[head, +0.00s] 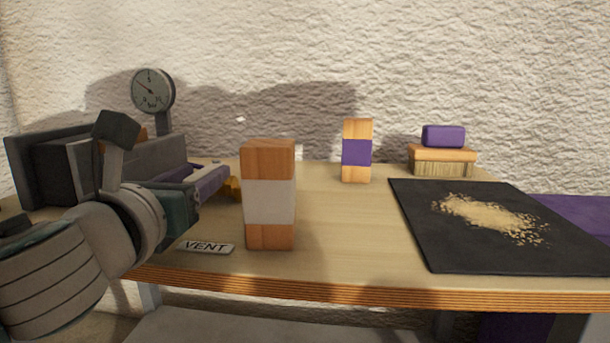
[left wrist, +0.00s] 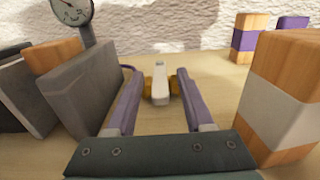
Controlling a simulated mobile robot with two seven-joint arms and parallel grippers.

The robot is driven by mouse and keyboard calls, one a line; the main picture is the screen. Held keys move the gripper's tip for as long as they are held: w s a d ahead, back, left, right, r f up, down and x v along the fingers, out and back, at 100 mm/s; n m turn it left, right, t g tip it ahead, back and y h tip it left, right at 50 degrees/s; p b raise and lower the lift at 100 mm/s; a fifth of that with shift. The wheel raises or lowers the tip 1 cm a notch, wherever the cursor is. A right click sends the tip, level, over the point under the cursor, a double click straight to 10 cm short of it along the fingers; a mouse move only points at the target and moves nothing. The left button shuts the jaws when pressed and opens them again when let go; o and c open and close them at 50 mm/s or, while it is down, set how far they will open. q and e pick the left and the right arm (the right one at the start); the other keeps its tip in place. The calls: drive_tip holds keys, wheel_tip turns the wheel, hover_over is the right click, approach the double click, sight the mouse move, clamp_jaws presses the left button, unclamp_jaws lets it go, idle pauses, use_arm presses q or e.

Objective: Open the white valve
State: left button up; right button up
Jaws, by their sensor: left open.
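The white valve (left wrist: 160,80) shows in the left wrist view as an upright white lever with brass-coloured parts beside it. In the head view only a bit of its brass body (head: 233,188) shows; the rest is hidden behind my gripper and a block. My left gripper (head: 213,174) is open, with purple fingers reaching toward the valve. In the left wrist view the lever stands in line with the gap between the fingertips (left wrist: 158,76). I cannot tell whether they touch it. My right gripper is not in view.
Grey slabs (left wrist: 82,90) and a gauge (head: 152,90) are left. A purple-banded block (head: 357,150), brush (head: 442,158) and dark mat (head: 440,245) with shavings lie right.

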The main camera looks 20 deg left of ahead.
sight(220, 163)
use_arm(q)
drive_tip(key=shift+b+x, duration=0.45)
drive_tip(key=shift+x, duration=1.2)
clamp_jaws()
